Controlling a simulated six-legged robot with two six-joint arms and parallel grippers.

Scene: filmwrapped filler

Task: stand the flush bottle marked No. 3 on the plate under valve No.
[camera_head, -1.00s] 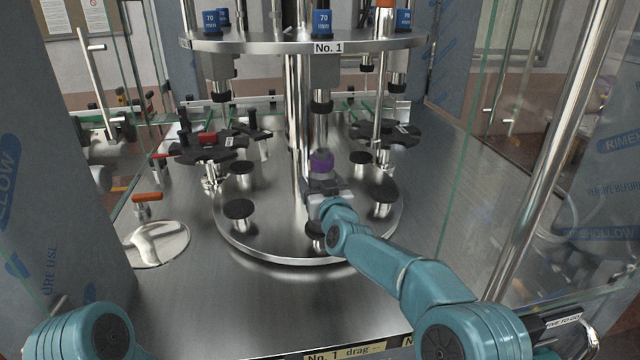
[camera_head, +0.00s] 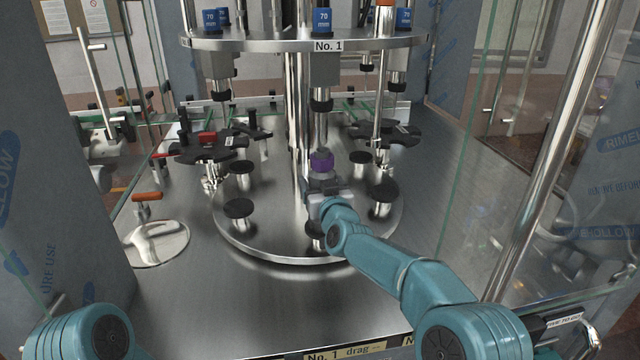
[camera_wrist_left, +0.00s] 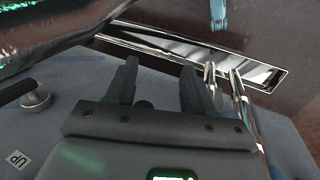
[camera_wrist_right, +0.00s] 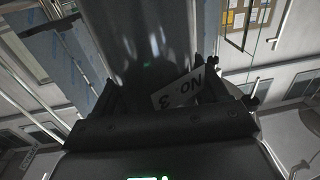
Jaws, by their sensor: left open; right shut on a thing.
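The flush bottle with a purple band (camera_head: 321,163) is upright below the valve (camera_head: 321,98) that hangs under the "No. 1" sign (camera_head: 328,47). My right gripper (camera_head: 326,190) is shut on it. In the right wrist view the bottle's dark body (camera_wrist_right: 150,45) fills the jaws, and its label (camera_wrist_right: 178,92) reads "No. 3". A round black plate (camera_head: 314,229) shows partly below the gripper; whether the bottle touches it is hidden. My left gripper (camera_wrist_left: 157,88) is open and empty in the left wrist view; its jaws are out of the head view.
The round steel table (camera_head: 270,240) carries several black plates on posts, one at left (camera_head: 238,208) and one at right (camera_head: 383,192). A steel column stands in the middle. Black star wheels (camera_head: 212,147) flank the table. Glass panels and a steel post (camera_head: 545,150) stand at right.

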